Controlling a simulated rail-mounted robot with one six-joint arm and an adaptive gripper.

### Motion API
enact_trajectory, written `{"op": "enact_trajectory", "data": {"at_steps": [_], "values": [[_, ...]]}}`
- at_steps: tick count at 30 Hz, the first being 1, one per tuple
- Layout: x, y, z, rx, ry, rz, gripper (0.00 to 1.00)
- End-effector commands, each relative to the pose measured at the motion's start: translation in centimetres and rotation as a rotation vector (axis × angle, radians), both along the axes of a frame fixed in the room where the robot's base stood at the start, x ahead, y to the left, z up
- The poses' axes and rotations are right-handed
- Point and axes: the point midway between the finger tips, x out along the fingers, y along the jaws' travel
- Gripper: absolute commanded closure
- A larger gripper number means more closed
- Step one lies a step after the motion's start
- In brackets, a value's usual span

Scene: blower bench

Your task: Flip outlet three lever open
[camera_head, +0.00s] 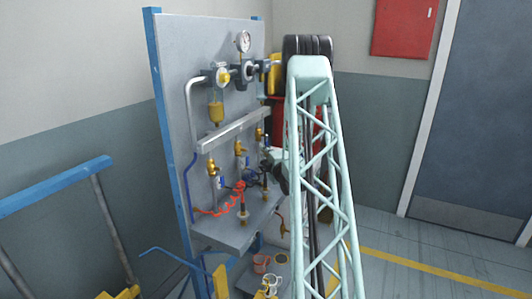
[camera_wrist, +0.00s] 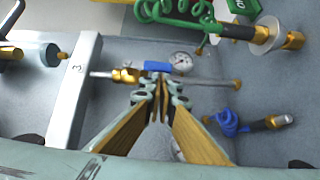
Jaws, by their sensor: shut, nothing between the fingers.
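The wrist view shows the number 3 on the grey manifold bar (camera_wrist: 84,85). From it a pipe runs to the right through outlet three's brass valve (camera_wrist: 125,75). Its blue lever (camera_wrist: 157,67) appears to lie roughly along the pipe. My gripper (camera_wrist: 162,90) is shut and empty, its fingertips just below the lever in the picture; I cannot tell whether they touch it. In the head view my gripper (camera_head: 268,160) is at the right side of the panel, and my arm hides part of that side. The other outlets' brass valves (camera_head: 211,168) with blue levers hang further left.
A round gauge (camera_wrist: 181,62) and a green coiled hose (camera_wrist: 178,14) are near the fingers in the wrist view. A blue fitting (camera_wrist: 228,122) lies to the right. A red coiled hose (camera_head: 228,203) hangs above the panel's shelf (camera_head: 232,236) in the head view.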

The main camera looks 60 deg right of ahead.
Motion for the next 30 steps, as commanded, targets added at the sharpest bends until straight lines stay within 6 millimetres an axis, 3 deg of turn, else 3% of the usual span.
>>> {"op": "enact_trajectory", "data": {"at_steps": [12, 30], "values": [[-0.1, 2.4, -0.2, 0.001, 0.001, 0.004, 1.00], [-6.9, 7.3, 0.5, 0.001, 0.001, 0.003, 1.00]]}}
